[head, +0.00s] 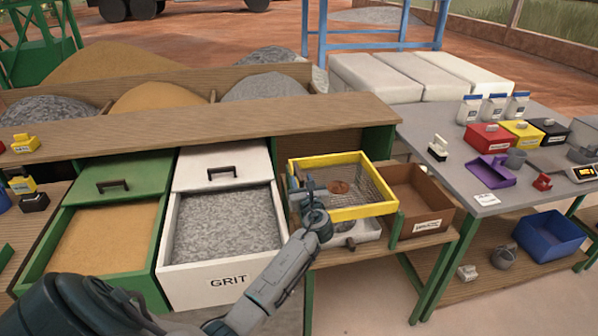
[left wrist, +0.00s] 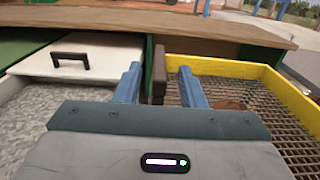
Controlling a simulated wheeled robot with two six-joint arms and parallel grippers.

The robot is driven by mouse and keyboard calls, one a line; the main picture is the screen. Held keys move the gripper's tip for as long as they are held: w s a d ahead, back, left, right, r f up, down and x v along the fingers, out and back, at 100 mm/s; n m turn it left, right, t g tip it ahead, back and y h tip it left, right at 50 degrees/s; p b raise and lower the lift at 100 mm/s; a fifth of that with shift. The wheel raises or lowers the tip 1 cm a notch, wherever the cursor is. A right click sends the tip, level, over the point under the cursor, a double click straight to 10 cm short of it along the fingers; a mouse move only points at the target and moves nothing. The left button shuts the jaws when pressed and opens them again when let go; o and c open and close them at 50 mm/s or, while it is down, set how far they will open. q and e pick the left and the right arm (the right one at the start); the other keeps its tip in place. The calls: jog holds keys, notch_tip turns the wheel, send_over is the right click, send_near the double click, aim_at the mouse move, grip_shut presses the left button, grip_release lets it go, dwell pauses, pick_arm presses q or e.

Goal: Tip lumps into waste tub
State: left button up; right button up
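A yellow-framed sieve (head: 362,211) with a wire mesh stands above a pale drawer or tray at the bench's right part; it also shows in the left wrist view (left wrist: 225,67). A brown lump (head: 338,186) lies on its mesh. My left gripper (left wrist: 158,88) is at the sieve's left side, its blue fingers on either side of a dark brown upright handle (left wrist: 158,72), with gaps showing between fingers and handle. A brown tub (head: 426,226) with a white label, too small to read, stands just right of the sieve; it looks like the waste tub. My right gripper is not in view.
Left of the sieve are an open drawer of grey grit (head: 222,222) marked GRIT and a green drawer of sand (head: 100,240). A wooden ledge (head: 200,128) runs behind. A grey table (head: 455,150) with coloured boxes and jars stands right, a blue bin (head: 548,238) below.

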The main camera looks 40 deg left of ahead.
aim_at(299, 173)
pick_arm(q)
jog(key=shift+x, duration=2.4)
jog(key=shift+f, duration=0.1)
jog(key=shift+c, duration=0.3)
grip_shut()
